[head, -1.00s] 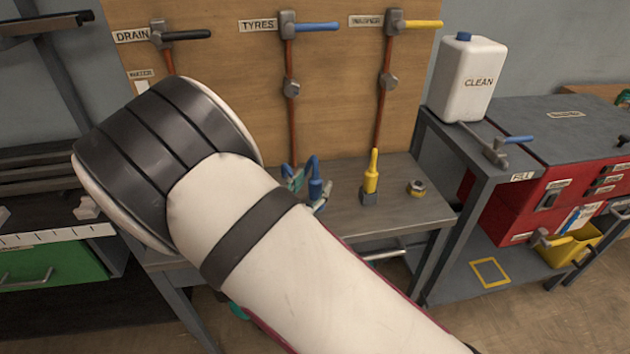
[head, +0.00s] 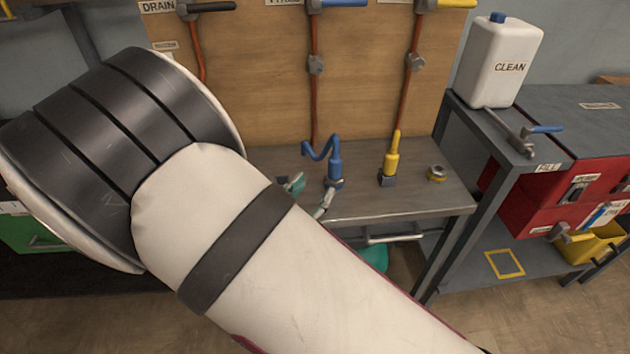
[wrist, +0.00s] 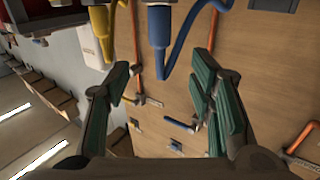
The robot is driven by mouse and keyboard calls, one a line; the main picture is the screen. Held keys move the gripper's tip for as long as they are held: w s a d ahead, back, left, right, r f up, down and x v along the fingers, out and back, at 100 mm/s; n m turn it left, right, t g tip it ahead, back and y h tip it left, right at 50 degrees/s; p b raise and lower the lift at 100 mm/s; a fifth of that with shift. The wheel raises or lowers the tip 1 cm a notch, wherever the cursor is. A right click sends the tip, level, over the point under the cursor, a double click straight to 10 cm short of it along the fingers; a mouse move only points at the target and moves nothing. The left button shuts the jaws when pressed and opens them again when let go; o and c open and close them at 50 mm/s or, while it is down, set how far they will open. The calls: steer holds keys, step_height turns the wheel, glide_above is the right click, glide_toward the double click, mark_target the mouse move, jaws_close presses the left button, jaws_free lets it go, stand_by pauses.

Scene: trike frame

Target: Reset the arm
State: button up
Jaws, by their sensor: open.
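My gripper (wrist: 165,100) shows in the wrist view, with its two green-padded fingers apart and nothing between them. The wrist view is tilted and faces the wooden board (wrist: 172,75). A blue nozzle (wrist: 159,25) and a yellow nozzle (wrist: 101,20) stand near the fingertips at the top of that view. In the head view my white and black arm covers the lower left and middle. A small part of my gripper (head: 292,185) seems to show past the arm, beside the blue nozzle (head: 334,172) on the bench.
The grey bench (head: 410,198) also carries a yellow nozzle (head: 391,160) and a small round fitting (head: 437,173). To the right stand a white CLEAN jug (head: 500,65), red drawers (head: 555,200) and a yellow bin (head: 595,245). A green drawer (head: 30,235) is at left.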

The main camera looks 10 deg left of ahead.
steer(key=w+d+r+g+y+p, duration=0.2)
steer(key=w+r+g+y, duration=0.3)
steer(key=w+r, duration=0.15)
steer(key=s+d+r+n+g+y+p, duration=0.1)
steer(key=s+d+r+g+y, duration=0.15)
steer(key=r, duration=0.35)
steer(key=s+d+r+g+y+p, duration=0.1)
steer(key=s+d+r+y, duration=0.15)
steer(key=r, duration=0.45)
steer(key=s+d+r+n+g+h+p, duration=0.1)
steer(key=s+d+r+g+h, duration=0.1)
steer(key=s+d, duration=0.8)
steer(key=s+d+r+n+g+h+p, duration=0.1)
steer(key=s+d+r, duration=0.3)
steer(key=s+d, duration=0.7)
steer(key=s+g+h, duration=0.1)
steer(key=s, duration=0.6)
steer(key=shift+d+r+n, duration=0.25)
steer(key=shift+n, duration=0.15)
